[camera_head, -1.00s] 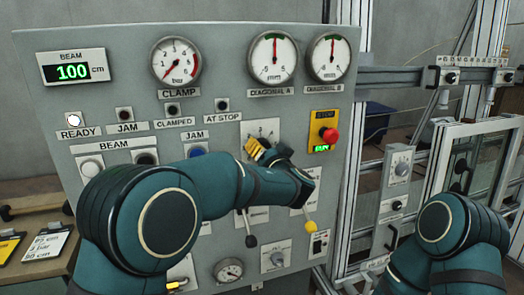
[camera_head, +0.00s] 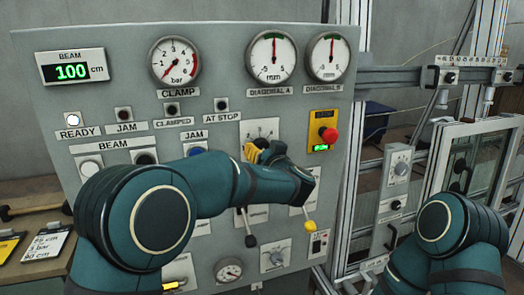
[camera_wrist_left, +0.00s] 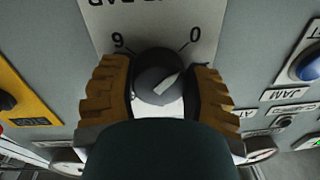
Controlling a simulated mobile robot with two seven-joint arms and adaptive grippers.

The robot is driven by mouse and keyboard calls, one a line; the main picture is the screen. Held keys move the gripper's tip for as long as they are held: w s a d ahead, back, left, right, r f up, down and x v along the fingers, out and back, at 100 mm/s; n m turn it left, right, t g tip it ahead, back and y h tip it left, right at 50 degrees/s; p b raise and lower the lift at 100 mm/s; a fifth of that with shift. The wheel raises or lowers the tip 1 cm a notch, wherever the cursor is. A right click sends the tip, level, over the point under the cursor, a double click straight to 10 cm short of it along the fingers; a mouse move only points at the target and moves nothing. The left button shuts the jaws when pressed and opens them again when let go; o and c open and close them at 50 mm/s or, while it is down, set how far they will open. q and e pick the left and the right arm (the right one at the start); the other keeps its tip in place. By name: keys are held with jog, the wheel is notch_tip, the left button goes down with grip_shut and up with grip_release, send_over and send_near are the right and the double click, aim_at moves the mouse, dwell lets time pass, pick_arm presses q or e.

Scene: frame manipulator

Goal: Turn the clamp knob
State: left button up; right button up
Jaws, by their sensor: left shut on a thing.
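The clamp knob (camera_wrist_left: 152,68) is a dark round dial with a white pointer line, seen in the left wrist view. Its pointer is angled toward the 0 mark, with a 6 on the other side of its plate. My left gripper (camera_wrist_left: 160,88) has one ochre ribbed finger on each side of the knob and is shut on it. In the head view my left gripper (camera_head: 252,150) is at the panel, and it hides the knob and most of its scale. The clamp gauge (camera_head: 174,61) is above, its needle at the low end. My right gripper is out of view.
The grey panel (camera_head: 105,28) carries a red stop button (camera_head: 328,135), a lit READY lamp (camera_head: 73,119) and a yellow-tipped lever (camera_head: 310,225) below my wrist. The beam display (camera_head: 73,72) reads 100 cm. A metal frame (camera_head: 345,210) stands at the right.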

pick_arm(q)
jog(key=o, duration=1.2)
jog(key=shift+d, duration=0.1)
jog(key=v, duration=1.2)
jog(key=shift+f, duration=0.1)
